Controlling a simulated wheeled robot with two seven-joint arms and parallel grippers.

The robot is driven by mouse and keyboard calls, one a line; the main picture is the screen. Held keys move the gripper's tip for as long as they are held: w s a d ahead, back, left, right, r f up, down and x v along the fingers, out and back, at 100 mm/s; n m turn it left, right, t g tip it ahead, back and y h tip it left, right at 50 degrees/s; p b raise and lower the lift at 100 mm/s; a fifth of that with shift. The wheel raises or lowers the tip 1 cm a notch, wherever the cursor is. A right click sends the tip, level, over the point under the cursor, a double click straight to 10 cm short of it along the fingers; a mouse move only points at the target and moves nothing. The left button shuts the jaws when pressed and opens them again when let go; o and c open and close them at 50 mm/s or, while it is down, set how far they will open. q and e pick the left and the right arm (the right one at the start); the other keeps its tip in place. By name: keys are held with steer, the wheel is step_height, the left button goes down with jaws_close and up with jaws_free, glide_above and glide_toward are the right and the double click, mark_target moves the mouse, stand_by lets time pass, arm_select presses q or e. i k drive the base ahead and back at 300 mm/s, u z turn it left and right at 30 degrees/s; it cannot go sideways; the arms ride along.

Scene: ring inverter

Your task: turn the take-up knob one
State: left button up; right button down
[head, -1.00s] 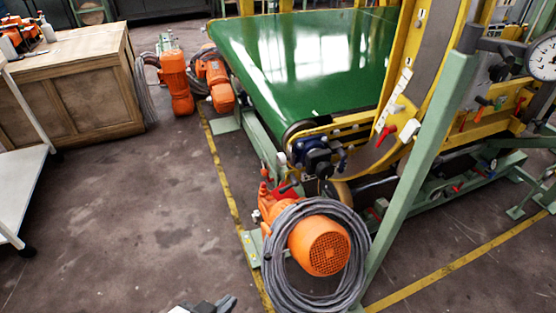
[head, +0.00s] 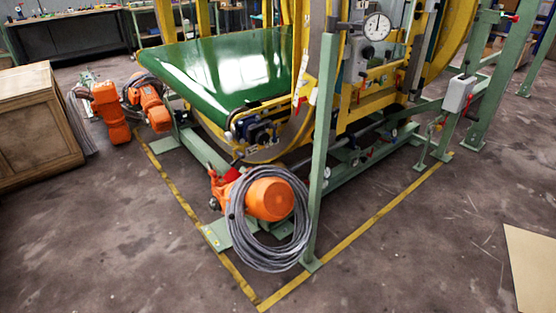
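The ring machine (head: 330,110) stands in the middle of the head view, with a green belt (head: 225,75) running into its yellow frame. A dark blue and black fitting (head: 258,130) sits at the belt's near corner. Small red-handled parts (head: 300,100) show on the yellow frame beside it. I cannot tell which part is the take-up knob; no label is readable at this size. Neither of my grippers is in view.
An orange motor (head: 268,198) with a coiled grey cable (head: 240,235) and a green post (head: 322,150) stand in front of the fitting. A yellow floor line (head: 370,220) edges the machine. A wooden crate (head: 35,125) is left. The near floor is clear.

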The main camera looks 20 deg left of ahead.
mark_target(228, 137)
steer(key=u, duration=0.9)
steer(key=i, duration=1.2)
steer(key=z, duration=0.55)
steer(key=i, duration=0.7)
steer(key=z, duration=0.1)
